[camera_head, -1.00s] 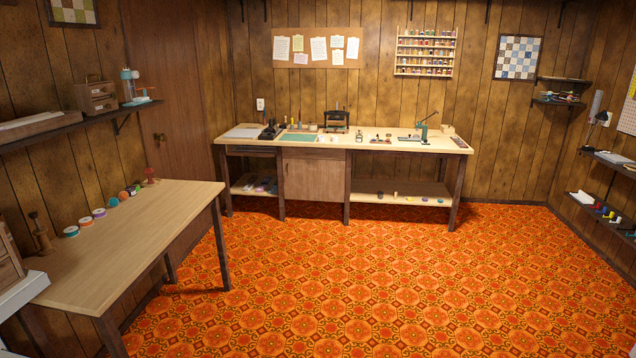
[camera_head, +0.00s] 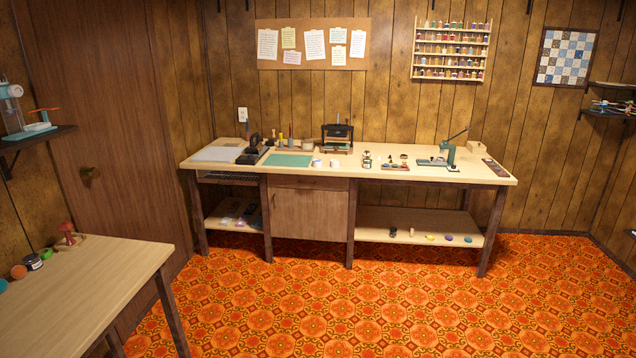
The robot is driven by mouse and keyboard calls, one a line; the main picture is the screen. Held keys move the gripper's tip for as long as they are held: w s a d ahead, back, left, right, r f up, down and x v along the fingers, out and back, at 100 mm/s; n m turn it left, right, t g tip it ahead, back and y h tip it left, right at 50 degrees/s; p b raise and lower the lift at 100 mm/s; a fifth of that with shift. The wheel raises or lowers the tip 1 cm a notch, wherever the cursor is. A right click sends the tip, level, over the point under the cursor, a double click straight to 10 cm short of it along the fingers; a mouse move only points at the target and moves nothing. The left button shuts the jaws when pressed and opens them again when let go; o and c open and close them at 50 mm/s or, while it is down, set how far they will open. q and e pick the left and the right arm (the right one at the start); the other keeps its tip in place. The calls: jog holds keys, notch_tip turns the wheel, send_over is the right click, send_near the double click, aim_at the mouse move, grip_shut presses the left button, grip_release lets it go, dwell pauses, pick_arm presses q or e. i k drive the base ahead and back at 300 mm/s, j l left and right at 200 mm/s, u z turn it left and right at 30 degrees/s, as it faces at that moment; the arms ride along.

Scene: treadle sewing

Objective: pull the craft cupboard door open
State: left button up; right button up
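The craft cupboard door (camera_head: 309,214) is a plain wooden panel under the long workbench (camera_head: 400,172) at the far wall. It looks shut. A small handle (camera_head: 275,202) seems to sit near its left edge, but it is too small to tell clearly. A narrow drawer-like strip (camera_head: 309,183) lies just above the door. Neither of my grippers is in view.
Open orange patterned floor (camera_head: 380,310) lies in front of the bench. A side table (camera_head: 90,290) with small items stands at the near left. Bench legs (camera_head: 492,232) and a low shelf (camera_head: 420,222) flank the cupboard. A brown room door (camera_head: 105,130) is at left.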

aim_at(299, 213)
jog(key=i, duration=2.15)
